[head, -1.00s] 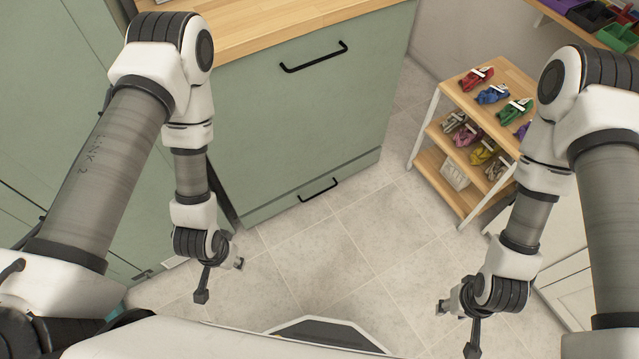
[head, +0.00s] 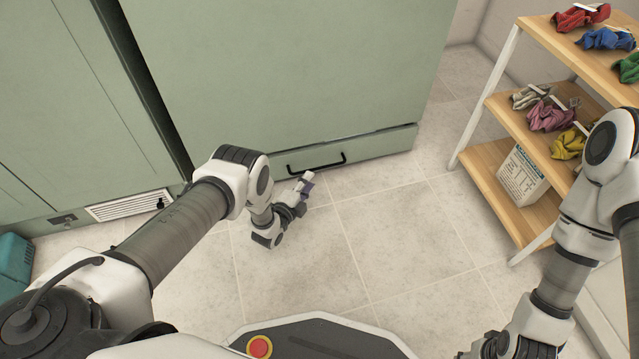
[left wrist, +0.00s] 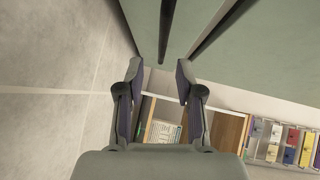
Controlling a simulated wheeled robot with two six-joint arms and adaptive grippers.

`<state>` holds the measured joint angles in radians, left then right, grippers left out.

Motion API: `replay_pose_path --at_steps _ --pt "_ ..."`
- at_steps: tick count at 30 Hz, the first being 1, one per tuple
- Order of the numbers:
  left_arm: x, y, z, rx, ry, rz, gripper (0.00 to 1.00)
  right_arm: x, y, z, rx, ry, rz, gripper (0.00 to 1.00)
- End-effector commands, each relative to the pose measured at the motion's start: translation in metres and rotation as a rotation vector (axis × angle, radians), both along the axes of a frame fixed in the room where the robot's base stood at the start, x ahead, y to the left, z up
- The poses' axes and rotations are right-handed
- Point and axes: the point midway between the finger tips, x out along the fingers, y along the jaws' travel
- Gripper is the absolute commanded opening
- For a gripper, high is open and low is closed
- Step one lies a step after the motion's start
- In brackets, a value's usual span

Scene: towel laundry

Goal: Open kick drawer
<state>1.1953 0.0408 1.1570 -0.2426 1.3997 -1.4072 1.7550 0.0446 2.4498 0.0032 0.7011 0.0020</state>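The kick drawer (head: 385,146) is the low green panel at the foot of the green cabinet, and it looks shut. Its black bar handle (head: 318,165) is in the head view. My left gripper (head: 307,181) is just in front of the handle's left part, low over the floor. In the left wrist view its fingers (left wrist: 159,70) are apart with nothing between the tips. A dark bar (left wrist: 167,25), apparently the handle, lies ahead of them. My right gripper (head: 484,346) is at the bottom right, partly cut off, and its fingers cannot be made out.
A teal box (head: 14,262) is at the left edge. A vent grille (head: 130,205) is low on the left cabinet. The tiled floor (head: 390,235) between is clear.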

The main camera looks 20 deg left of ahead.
Motion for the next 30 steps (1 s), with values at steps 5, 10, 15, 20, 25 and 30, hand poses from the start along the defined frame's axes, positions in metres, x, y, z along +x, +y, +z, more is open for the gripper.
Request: replay_pose_path --at_steps 5,10,15,20,25,30 --pt "0.026 -0.006 -0.007 0.002 -0.006 -0.001 0.36 0.001 0.0 -0.02 0.0 -0.003 -0.004 0.4" --pt "0.058 -0.012 -0.012 0.001 -0.003 -0.001 0.36 0.005 -0.001 -0.043 -0.003 -0.015 0.001 0.4" --pt "0.073 -0.015 -0.01 0.0 -0.001 0.0 0.36 0.01 -0.001 -0.05 -0.004 -0.027 0.007 0.4" --pt "0.074 -0.015 -0.008 0.0 0.001 0.001 0.36 0.01 -0.001 -0.049 -0.005 -0.028 0.007 0.4" --pt "0.073 -0.015 -0.008 0.0 0.001 0.001 0.0 0.01 -0.001 -0.049 -0.004 -0.028 0.007 0.4" --pt "0.073 -0.015 -0.008 0.0 0.001 0.001 0.0 0.01 -0.001 -0.049 -0.004 -0.028 0.007 0.4"
